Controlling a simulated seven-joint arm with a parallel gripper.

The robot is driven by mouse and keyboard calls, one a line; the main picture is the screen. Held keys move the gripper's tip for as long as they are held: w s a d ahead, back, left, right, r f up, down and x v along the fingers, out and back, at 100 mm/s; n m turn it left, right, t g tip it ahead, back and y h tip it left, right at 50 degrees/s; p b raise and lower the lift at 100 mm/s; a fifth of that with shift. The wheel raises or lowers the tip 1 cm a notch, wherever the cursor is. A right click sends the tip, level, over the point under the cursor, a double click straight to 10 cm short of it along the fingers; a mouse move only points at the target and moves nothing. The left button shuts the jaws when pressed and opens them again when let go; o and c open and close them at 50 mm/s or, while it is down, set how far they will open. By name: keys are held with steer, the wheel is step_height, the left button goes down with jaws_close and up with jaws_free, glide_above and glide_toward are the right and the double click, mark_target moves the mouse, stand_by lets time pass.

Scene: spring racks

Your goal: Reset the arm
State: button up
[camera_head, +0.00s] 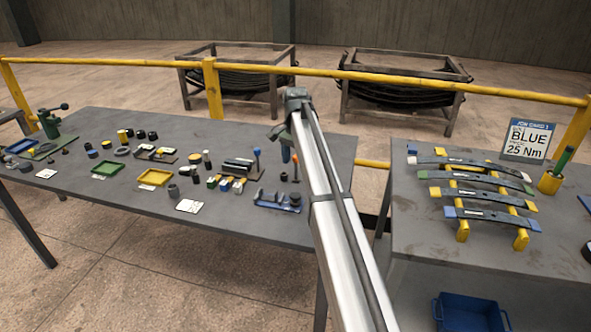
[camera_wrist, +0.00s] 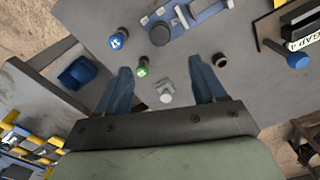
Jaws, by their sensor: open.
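My arm reaches from the lower right of the head view across the right end of the grey bench (camera_head: 120,215). My gripper (camera_head: 287,150) is partly hidden behind the arm there, over the bench's right end. In the wrist view my gripper (camera_wrist: 160,68) shows two blue fingers spread wide, with nothing held. Below and between them are a green-topped tool (camera_wrist: 142,68) and a small pale grey fitting (camera_wrist: 167,92). A blue-topped tool (camera_wrist: 118,39) lies just beyond the left fingertip, and a dark round part (camera_wrist: 219,60) beside the right one.
The bench carries a blue holder (camera_head: 278,203), a green tray (camera_head: 107,168), a yellow tray (camera_head: 155,177) and several small parts. The right table (camera_head: 430,245) holds a yellow rack (camera_head: 463,230) of leaf springs and a "BLUE 25 Nm" sign (camera_head: 527,140). A yellow rail (camera_head: 400,77) runs behind.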

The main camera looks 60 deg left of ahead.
steer(key=shift+r, duration=0.35)
steer(key=shift+w, duration=0.1)
stand_by(0.3)
